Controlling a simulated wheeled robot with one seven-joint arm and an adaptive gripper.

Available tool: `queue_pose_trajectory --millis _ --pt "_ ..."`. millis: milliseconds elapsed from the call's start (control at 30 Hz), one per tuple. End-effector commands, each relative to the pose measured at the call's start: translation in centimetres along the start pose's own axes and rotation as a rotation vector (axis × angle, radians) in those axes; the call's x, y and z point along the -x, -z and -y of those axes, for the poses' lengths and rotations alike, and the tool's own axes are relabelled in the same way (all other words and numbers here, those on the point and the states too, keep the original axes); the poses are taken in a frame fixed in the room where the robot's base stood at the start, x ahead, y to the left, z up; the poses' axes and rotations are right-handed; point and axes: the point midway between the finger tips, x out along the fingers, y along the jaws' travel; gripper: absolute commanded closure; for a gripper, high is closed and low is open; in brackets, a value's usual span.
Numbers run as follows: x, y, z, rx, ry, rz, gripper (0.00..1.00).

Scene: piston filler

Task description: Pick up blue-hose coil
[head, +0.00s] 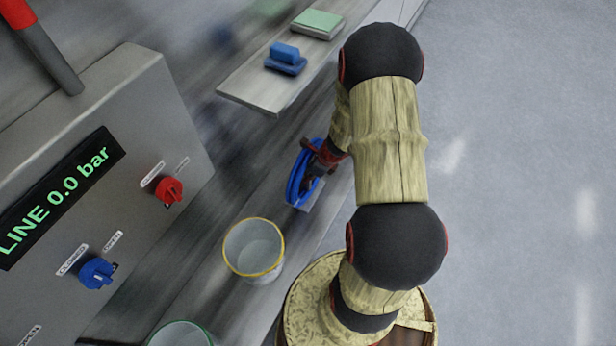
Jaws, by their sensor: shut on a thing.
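The blue-hose coil (295,186) is a ring of blue tubing near the front edge of the grey bench, in the middle of the head view. My gripper (312,170) is shut on the coil's right side, coming in from the right. The fingers are small and dark here, and they hide part of the coil. A small pale block or plate shows just below the coil. I cannot tell whether the coil touches the bench.
A yellow-rimmed cup (254,268) stands below the coil, and a green-rimmed cup (182,335) is at the bottom edge. A shelf (245,88) above holds a blue block (285,54) and a green pad (318,22). A control panel (130,180) stands at left. Open floor lies right.

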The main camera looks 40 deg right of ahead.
Motion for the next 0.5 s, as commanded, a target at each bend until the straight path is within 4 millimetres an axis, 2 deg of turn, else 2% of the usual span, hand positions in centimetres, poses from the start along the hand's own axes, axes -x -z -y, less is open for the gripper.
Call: queue_pose_trajectory --millis 300,500 --pt "0.3 -0.2 0.1 0.0 0.002 0.002 1.0" --pt "2.4 -1.1 0.2 0.0 0.003 0.002 1.0"
